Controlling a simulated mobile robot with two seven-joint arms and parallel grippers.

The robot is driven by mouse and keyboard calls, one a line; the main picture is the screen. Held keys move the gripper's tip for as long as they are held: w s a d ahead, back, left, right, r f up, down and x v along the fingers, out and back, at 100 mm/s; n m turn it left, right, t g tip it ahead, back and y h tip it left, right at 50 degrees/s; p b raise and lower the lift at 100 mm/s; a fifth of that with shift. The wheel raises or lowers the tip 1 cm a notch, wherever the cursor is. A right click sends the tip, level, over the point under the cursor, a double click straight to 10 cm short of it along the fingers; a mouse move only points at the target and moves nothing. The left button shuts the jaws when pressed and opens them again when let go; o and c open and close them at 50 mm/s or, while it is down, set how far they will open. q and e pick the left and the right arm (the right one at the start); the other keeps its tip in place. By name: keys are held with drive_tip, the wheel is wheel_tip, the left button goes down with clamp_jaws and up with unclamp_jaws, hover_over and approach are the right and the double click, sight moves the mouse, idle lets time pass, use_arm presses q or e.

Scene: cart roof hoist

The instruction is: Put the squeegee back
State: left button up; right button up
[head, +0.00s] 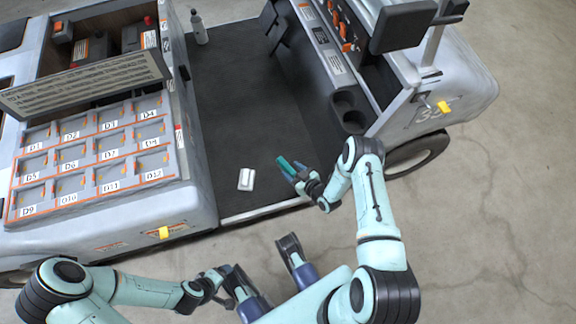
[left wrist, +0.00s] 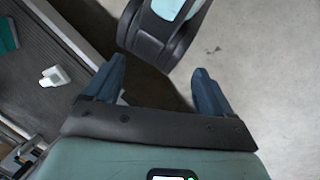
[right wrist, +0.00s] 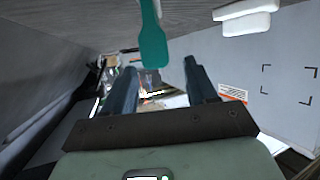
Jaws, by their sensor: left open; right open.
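A teal tool (head: 283,163) with a flat, wide end and narrow neck, which I take for the squeegee, shows at the tips of my right gripper (head: 300,173) over the cart's dark floor. In the right wrist view the tool (right wrist: 152,45) lies ahead of the open fingers (right wrist: 160,68), not clasped; its far end is cut off. Part of a teal thing (left wrist: 8,36) shows at the left wrist view's edge. My left gripper (head: 226,271) is low, outside the cart; its fingers (left wrist: 158,78) are open and empty.
A small white block (head: 246,179) lies on the cart's dark floor (head: 235,110). Labelled bins (head: 88,160) fill the left side. A grey bottle (head: 199,27) stands at the back.

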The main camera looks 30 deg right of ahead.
drive_tip(key=p+v, duration=0.2)
drive_tip(key=v, duration=0.5)
use_arm(q)
drive_tip(key=s+r, duration=0.1)
drive_tip(key=s+d+r+g, duration=0.1)
drive_tip(key=s, duration=0.1)
drive_tip(key=shift+d+r, duration=0.15)
use_arm(e)
drive_tip(key=s+a+r+m+g, duration=0.2)
drive_tip(key=s+a+g, duration=0.4)
drive_tip(key=s, duration=0.3)
drive_tip(key=s+a+r+m+g+y, duration=0.1)
drive_tip(key=s+a+r+m+g, duration=0.1)
drive_tip(key=s+a+m+g, duration=0.2)
drive_tip(key=s+a+g, duration=0.3)
drive_tip(key=s+a, duration=0.1)
drive_tip(key=s, duration=0.1)
drive_tip(key=shift+s+r, duration=0.35)
drive_tip(key=shift+s, duration=0.05)
use_arm(q)
drive_tip(key=shift+r, duration=0.15)
use_arm(e)
drive_tip(key=shift+a+r, duration=0.1)
